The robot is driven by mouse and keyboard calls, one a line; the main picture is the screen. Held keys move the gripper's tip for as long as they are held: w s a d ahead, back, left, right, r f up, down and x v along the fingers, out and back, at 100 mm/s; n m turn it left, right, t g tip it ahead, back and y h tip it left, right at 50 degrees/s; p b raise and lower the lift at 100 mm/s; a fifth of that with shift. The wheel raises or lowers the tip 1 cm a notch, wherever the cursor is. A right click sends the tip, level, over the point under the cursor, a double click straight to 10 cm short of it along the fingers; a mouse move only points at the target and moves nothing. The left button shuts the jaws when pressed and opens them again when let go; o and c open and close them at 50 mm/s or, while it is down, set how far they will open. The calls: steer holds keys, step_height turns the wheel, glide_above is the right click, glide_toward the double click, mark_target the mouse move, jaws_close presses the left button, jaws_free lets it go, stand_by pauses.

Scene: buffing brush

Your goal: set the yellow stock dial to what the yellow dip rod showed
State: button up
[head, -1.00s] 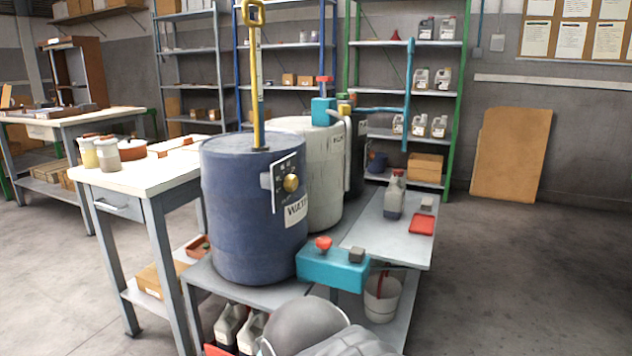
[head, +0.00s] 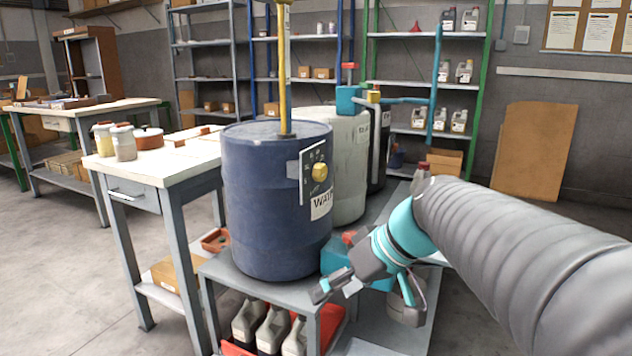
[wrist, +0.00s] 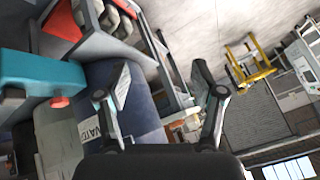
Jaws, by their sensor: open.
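The plate's marks are too small to read. The yellow dip rod (head: 284,80) stands upright in the drum's lid, its top cut off by the frame. My gripper (head: 365,301) is open and empty, low and to the right of the drum, in front of the shelf, apart from the dial. In the wrist view my gripper (wrist: 162,95) has its fingers spread, with the blue drum (wrist: 140,112) beyond them; the knob is not clearly visible there.
A teal box with a red knob (wrist: 40,72) sits beside the drum, partly behind my arm in the head view. A white drum (head: 348,150) and a dark drum stand behind. A white-topped bench (head: 165,168) is at left. Jugs (head: 272,330) sit below. Floor at left is clear.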

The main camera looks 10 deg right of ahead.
steer(key=w+d+r+n+t+y+b, duration=0.1)
steer(key=w+d+r+n+y, duration=0.1)
steer(key=w, duration=0.4)
steer(key=w+d+r+n+t+y+b, duration=0.1)
steer(key=w+d+r+n+y, duration=0.15)
steer(key=w, duration=0.25)
steer(key=n+t+y+b, duration=0.2)
steer(key=n+t+y, duration=0.2)
glide_toward(324, 172)
steer(key=p+x, duration=0.2)
steer(key=x, duration=0.7)
steer(key=shift+w+a, duration=0.1)
steer(key=shift+w, duration=0.05)
steer(key=shift+f, duration=0.1)
steer(key=c, duration=1.1)
